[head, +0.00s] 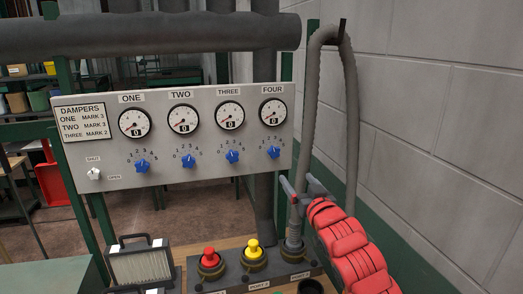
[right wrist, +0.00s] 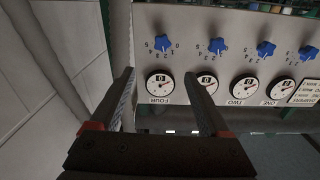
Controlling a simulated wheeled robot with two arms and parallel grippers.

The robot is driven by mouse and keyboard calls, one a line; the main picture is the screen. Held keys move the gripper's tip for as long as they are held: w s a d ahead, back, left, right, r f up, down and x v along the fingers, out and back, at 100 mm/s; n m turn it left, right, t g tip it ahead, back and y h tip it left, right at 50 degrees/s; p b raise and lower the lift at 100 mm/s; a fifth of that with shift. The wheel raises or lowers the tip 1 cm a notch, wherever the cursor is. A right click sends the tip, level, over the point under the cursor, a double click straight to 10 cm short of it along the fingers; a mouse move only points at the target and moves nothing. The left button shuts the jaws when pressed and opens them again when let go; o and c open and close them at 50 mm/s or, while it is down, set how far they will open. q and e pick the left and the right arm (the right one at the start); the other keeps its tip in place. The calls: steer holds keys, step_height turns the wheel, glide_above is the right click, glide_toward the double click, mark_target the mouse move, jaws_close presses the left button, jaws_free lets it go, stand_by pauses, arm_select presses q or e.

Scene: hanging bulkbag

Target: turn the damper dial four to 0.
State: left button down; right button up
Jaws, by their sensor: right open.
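The damper dial four is a blue knob (head: 273,152) at the right end of the grey panel (head: 215,173), under the gauge marked FOUR (head: 273,112). Its pointer is too small to read surely; the gauge window seems to show 0. In the right wrist view the panel is upside down, with knob four (right wrist: 162,43) just beyond the fingertips and gauge four (right wrist: 160,84) seen between the fingers. My right gripper (head: 296,188) is open and empty, below and right of knob four, apart from it. My left gripper is not in view.
Blue knobs one (head: 142,166), two (head: 188,161) and three (head: 232,156) sit left of dial four. A grey hose (head: 352,110) hangs at right before a block wall. Red (head: 209,258) and yellow (head: 253,250) plungers stand below. Space before the panel is clear.

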mark_target(275, 154)
steer(key=p+x, duration=0.5)
steer(key=x, duration=1)
steer(key=shift+a+p, duration=0.2)
steer(key=shift+p, duration=0.1)
steer(key=shift+x, duration=1)
steer(key=shift+w+a+f, duration=0.15)
steer(key=shift+a, duration=0.05)
